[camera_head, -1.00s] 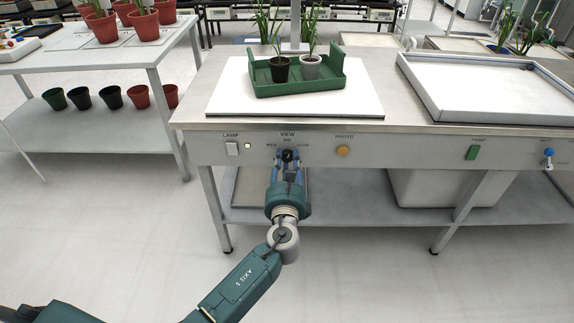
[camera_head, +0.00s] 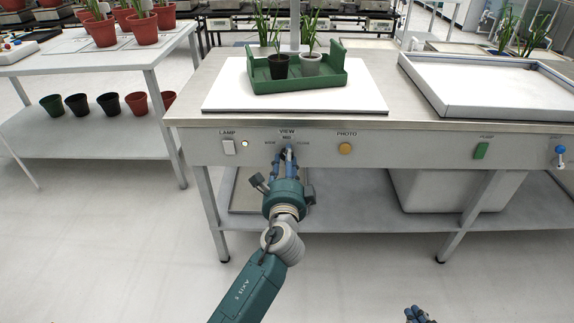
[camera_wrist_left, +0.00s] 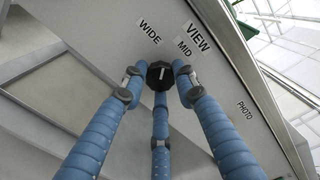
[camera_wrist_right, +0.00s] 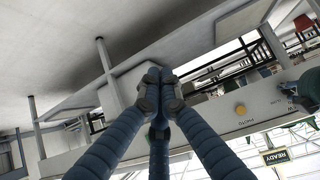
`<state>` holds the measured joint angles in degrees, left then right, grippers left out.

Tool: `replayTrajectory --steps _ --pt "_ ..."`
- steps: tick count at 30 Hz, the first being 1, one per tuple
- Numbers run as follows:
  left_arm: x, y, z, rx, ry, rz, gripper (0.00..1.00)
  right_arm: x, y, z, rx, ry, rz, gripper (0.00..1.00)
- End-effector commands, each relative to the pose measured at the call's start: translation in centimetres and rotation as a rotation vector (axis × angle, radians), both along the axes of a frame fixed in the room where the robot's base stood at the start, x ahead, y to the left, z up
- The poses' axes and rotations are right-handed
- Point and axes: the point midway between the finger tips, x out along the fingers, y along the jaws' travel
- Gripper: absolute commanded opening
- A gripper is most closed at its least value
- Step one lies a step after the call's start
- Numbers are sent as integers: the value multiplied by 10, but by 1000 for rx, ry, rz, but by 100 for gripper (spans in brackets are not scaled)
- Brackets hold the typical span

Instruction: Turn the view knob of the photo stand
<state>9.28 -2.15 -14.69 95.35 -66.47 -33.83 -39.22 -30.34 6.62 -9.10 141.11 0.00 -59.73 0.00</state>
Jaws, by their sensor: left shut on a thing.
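The black view knob (camera_wrist_left: 160,75) with a white pointer mark sits on the photo stand's front panel (camera_head: 400,150), under the VIEW, WIDE and MID labels. In the left wrist view its mark points up the picture, roughly between WIDE and MID. My left gripper (camera_head: 286,152) is at the knob, its blue fingers (camera_wrist_left: 158,85) closed around it. In the head view the fingers partly hide the knob. My right gripper (camera_head: 418,316) shows only at the bottom edge of the head view. In the right wrist view its fingertips (camera_wrist_right: 160,85) are together, with nothing between them.
Left of the knob is the lamp switch (camera_head: 229,147), right of it the orange photo button (camera_head: 345,148). A green tray (camera_head: 300,83) with two potted plants stands on the white board (camera_head: 225,95) above. A shelf (camera_head: 350,203) runs below the panel.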

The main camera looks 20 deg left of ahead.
Motion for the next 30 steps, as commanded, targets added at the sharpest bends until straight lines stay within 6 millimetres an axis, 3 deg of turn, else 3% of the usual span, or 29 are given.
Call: replayTrajectory --steps 6,15,21,30 --pt "0 6 1 -181 -61 13 2 44 19 53 67 -289 20 0" --pt "0 7 0 -368 -111 13 2 66 33 117 135 -566 37 0" --pt "-1 7 -1 -434 -129 14 2 69 36 140 160 -665 43 0" --pt "-1 7 -2 -465 -135 15 2 69 38 151 170 -708 45 0"
